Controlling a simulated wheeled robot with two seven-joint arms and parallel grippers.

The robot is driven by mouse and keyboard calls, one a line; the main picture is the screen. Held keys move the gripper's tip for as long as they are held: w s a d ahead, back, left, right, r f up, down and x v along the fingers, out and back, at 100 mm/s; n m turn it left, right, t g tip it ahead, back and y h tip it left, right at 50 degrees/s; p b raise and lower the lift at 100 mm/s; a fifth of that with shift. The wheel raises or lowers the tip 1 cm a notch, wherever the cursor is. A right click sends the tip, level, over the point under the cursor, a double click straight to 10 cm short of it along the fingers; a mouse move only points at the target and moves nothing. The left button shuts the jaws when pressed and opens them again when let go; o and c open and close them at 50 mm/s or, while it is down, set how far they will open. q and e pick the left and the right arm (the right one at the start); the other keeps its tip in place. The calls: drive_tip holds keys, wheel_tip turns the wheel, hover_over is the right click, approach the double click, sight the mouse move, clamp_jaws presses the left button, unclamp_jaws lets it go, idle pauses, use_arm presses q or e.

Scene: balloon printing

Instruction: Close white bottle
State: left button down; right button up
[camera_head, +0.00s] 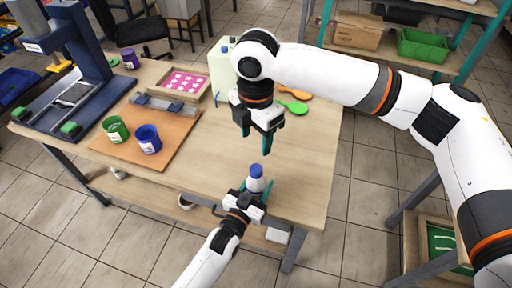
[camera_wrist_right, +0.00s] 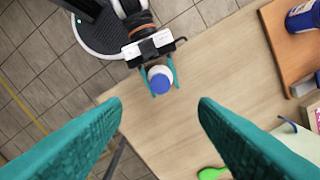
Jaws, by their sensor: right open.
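The white bottle (camera_head: 257,184) stands upright near the front edge of the table, with a blue cap (camera_head: 256,170) on its top. My left gripper (camera_head: 255,190) has its teal fingers on both sides of the bottle and is shut on it. The right wrist view shows the blue cap (camera_wrist_right: 160,83) from above, between the left gripper's fingers (camera_wrist_right: 159,82). I cannot tell how tightly the cap sits. My right gripper (camera_head: 257,140) is open and empty, pointing down above and slightly behind the bottle. Its spread fingers (camera_wrist_right: 160,106) show in its wrist view.
A brown board (camera_head: 180,130) holds a green cup (camera_head: 115,129) and a blue cup (camera_head: 147,139) at left. Behind are a pink-patterned frame (camera_head: 183,84), a pale canister (camera_head: 220,68), and green (camera_head: 293,107) and orange paddles. A blue press (camera_head: 75,60) stands far left. The table's right side is clear.

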drive_tip(key=shift+r, duration=0.5)
use_arm(q)
drive_tip(key=c, duration=0.6)
unclamp_jaws()
drive_tip(key=b+v, duration=0.1)
drive_tip(key=v, duration=1.1)
drive_tip(key=shift+f, duration=0.1)
use_arm(e)
drive_tip(key=shift+f, duration=0.55)
